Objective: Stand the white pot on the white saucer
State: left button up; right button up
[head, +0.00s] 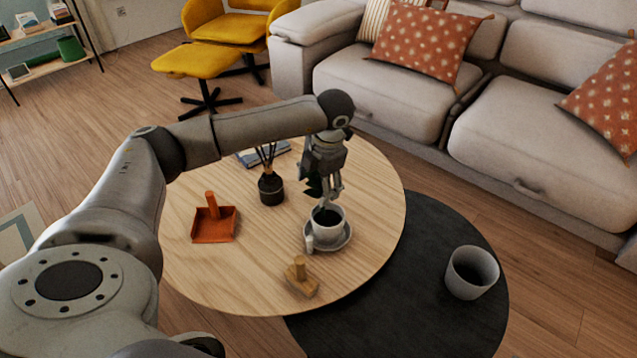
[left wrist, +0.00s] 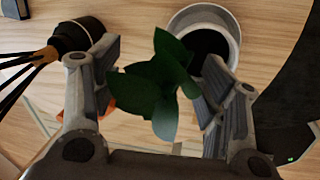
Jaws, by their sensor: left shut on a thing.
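The white pot (head: 318,228) has dark contents and green leaves (left wrist: 160,85) above it. It appears upright over the white saucer (head: 345,241) on the round wooden table. From here I cannot tell if its base touches the saucer. My left gripper (head: 325,197) points down at the pot's rim and is shut on the pot. In the left wrist view the fingers (left wrist: 158,75) are on either side of the leaves, and the pot (left wrist: 232,28) shows behind the right finger. The exact contact is hidden. My right gripper is not in view.
A small white piece (head: 310,243) is at the saucer's front left. A grey-white cup (head: 470,285) stands on the black round surface (head: 400,320). A sofa is behind.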

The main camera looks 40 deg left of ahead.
pick_arm(q)
jog(key=o, duration=1.8)
jog(key=shift+f, duration=0.1)
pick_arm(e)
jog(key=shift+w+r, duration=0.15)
pick_arm(q)
jog(key=p+v, duration=0.1)
jog(key=v, duration=0.5)
jog(key=shift+p, duration=0.3)
jog(key=p+v, duration=0.1)
jog(key=v, duration=0.4)
jog(key=shift+r, duration=0.7)
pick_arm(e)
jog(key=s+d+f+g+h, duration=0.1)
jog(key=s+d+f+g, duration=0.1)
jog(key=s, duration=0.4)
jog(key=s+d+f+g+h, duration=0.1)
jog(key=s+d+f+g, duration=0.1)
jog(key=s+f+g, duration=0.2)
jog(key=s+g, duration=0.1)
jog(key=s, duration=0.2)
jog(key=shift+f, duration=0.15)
